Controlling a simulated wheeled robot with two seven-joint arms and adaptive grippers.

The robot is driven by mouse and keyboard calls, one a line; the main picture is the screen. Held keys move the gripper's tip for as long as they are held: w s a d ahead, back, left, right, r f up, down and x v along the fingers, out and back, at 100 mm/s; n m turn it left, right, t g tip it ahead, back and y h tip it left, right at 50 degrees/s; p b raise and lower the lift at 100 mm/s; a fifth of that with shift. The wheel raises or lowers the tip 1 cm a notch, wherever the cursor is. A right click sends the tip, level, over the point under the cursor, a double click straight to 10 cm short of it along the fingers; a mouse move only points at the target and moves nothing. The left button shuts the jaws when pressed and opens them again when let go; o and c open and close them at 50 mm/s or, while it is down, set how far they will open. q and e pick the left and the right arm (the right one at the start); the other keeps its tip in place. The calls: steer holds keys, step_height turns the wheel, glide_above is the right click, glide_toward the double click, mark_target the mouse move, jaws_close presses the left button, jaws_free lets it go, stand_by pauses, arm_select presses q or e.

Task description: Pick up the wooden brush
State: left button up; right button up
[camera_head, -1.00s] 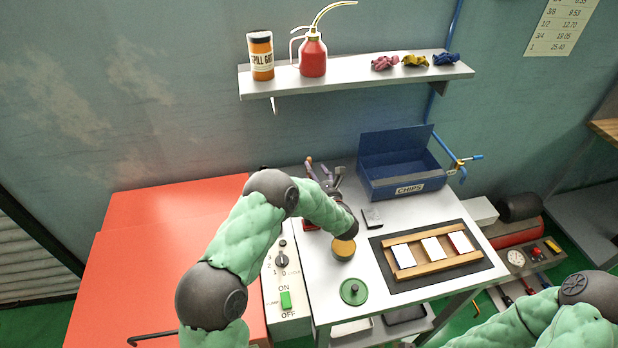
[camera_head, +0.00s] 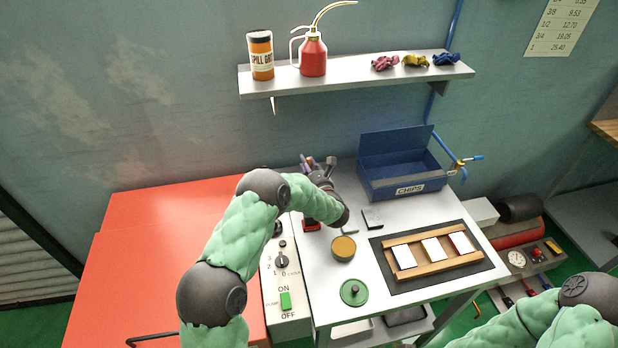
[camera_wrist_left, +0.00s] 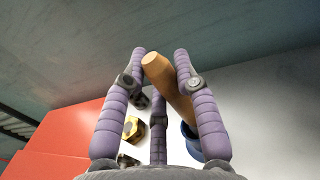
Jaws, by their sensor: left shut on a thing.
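The wooden brush shows in the left wrist view as a plain tan wooden handle (camera_wrist_left: 168,82), tilted between the purple fingers. Its lower end is hidden behind a finger, and I cannot see bristles. My left gripper (camera_wrist_left: 160,58) is shut on this handle. In the head view my left gripper (camera_head: 312,163) is at the back left of the white cart top, partly hidden by its own wrist, and the brush cannot be made out there. My right arm comes in at the bottom right, with its gripper out of view.
A blue chips box (camera_head: 398,188) stands open to the right of the gripper. A gold-topped tin (camera_head: 343,248), a green disc (camera_head: 354,292) and a wooden rack (camera_head: 432,266) on a dark mat are nearer. A shelf (camera_head: 360,79) with a red oil can is above.

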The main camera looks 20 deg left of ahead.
arm_select(q)
step_height(320, 180, up, 10)
steer(key=shift+p, duration=0.7)
arm_select(e)
steer(key=shift+r, duration=0.7)
